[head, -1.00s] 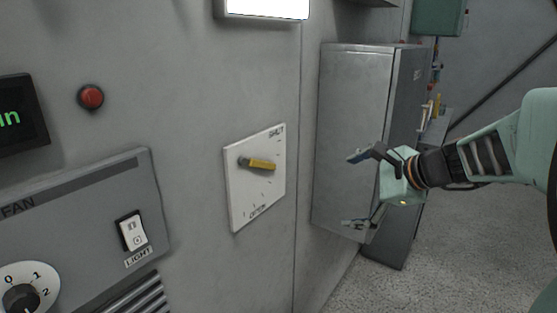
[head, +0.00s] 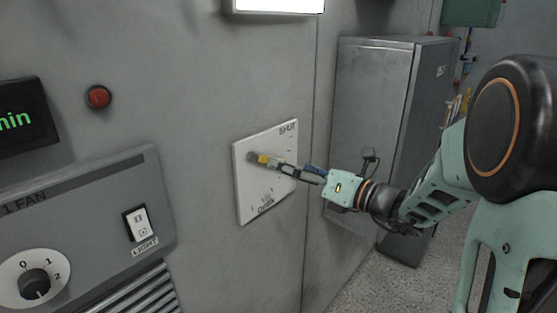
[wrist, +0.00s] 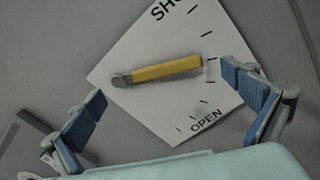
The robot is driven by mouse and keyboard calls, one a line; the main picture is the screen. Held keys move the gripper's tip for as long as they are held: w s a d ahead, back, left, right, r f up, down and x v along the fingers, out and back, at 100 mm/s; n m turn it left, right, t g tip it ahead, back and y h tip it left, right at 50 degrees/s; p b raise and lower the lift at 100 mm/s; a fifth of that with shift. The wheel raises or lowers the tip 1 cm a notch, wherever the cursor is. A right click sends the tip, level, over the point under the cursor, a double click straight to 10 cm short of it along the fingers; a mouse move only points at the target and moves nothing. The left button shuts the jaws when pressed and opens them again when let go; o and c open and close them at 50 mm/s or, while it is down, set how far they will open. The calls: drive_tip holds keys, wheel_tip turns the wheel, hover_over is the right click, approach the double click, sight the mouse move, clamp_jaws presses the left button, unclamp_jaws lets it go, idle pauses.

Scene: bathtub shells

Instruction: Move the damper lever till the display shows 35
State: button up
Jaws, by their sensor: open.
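The damper lever (wrist: 165,69) is a yellow bar on a grey pivot, on a white plate (wrist: 140,108) marked SHUT at the top and OPEN at the bottom. In the head view the lever (head: 263,159) shows only in part behind my gripper, and the plate (head: 246,195) is on the wall. My gripper (head: 285,168) is in front of the plate. In the wrist view my gripper (wrist: 170,95) is open, with blue pads on both sides of the lever and apart from it. The display (head: 15,120) is cut off at the left edge; only green letters "min" show, no full number.
A red button (head: 98,97), a light switch (head: 139,223) and a fan knob (head: 34,283) are on the wall to the left. A grey metal cabinet (head: 368,95) stands to the right, behind my arm. The wall around the plate is flat.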

sight(268, 155)
drive_tip(key=x, duration=0.4)
drive_tip(key=shift+c, duration=0.6)
drive_tip(key=c, duration=1.5)
drive_tip(key=shift+s+d+r, duration=0.3)
drive_tip(key=c, duration=1.1)
drive_tip(key=shift+w+a, duration=0.1)
drive_tip(key=shift+a, duration=0.05)
clamp_jaws()
